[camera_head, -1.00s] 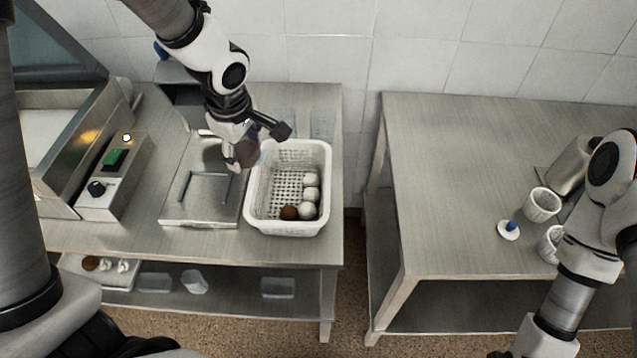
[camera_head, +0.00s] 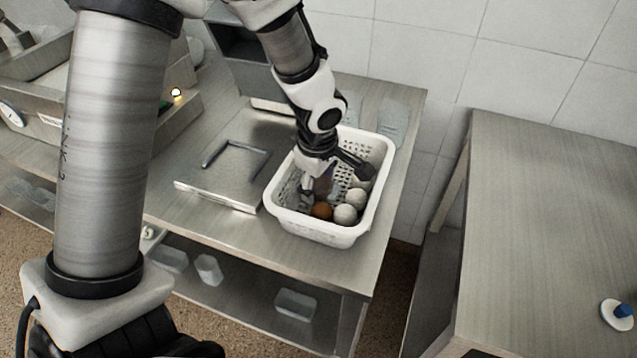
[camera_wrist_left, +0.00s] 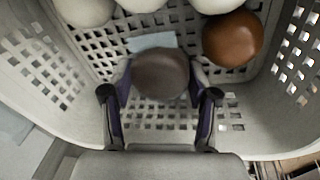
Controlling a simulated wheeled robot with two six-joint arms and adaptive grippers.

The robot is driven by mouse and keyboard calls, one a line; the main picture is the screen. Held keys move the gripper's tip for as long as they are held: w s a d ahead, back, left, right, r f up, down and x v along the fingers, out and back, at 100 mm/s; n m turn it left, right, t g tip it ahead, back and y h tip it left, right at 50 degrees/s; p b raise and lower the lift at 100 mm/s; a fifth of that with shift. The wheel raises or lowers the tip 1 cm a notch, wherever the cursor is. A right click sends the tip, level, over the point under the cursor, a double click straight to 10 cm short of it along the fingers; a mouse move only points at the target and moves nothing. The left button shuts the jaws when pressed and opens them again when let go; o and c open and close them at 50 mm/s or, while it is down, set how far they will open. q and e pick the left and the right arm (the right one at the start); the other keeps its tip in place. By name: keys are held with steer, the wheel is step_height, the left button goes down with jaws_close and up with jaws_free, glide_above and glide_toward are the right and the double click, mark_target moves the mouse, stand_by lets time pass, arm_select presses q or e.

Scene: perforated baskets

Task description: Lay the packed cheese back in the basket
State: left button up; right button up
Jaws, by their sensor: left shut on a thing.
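The white perforated basket (camera_head: 377,182) stands on the left metal table. My left gripper (camera_head: 335,181) reaches down into it from above. It is shut on a dark brown, rounded packed cheese (camera_head: 325,184), which also shows between the two fingers in the left wrist view (camera_wrist_left: 160,75). The cheese is inside the basket walls, over the perforated part; I cannot tell whether it touches the bottom. An orange-brown round cheese (camera_head: 321,210) and white round ones (camera_head: 345,214) lie beside it in the basket. My right gripper is out of view.
A metal plate with a dark handle (camera_head: 232,160) lies left of the basket. A machine with a lit lamp (camera_head: 176,94) stands farther left. Across a gap, the right table (camera_head: 560,210) is mostly bare, with a blue-knobbed white piece (camera_head: 622,312).

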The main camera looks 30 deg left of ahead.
mark_target(318, 191)
arm_select(q)
steer(key=shift+w, duration=0.1)
steer(key=shift+f+b, duration=0.2)
steer(key=shift+b, duration=0.15)
steer(key=o, duration=1.2)
steer(key=shift+r, duration=0.1)
steer(key=shift+r+p, duration=0.4)
steer(key=shift+p, duration=0.1)
steer(key=r, duration=0.3)
steer(key=s+r+p, duration=0.1)
steer(key=r, duration=0.3)
steer(key=s+d+r, duration=0.1)
steer(key=r, duration=0.3)
steer(key=shift+r, duration=0.15)
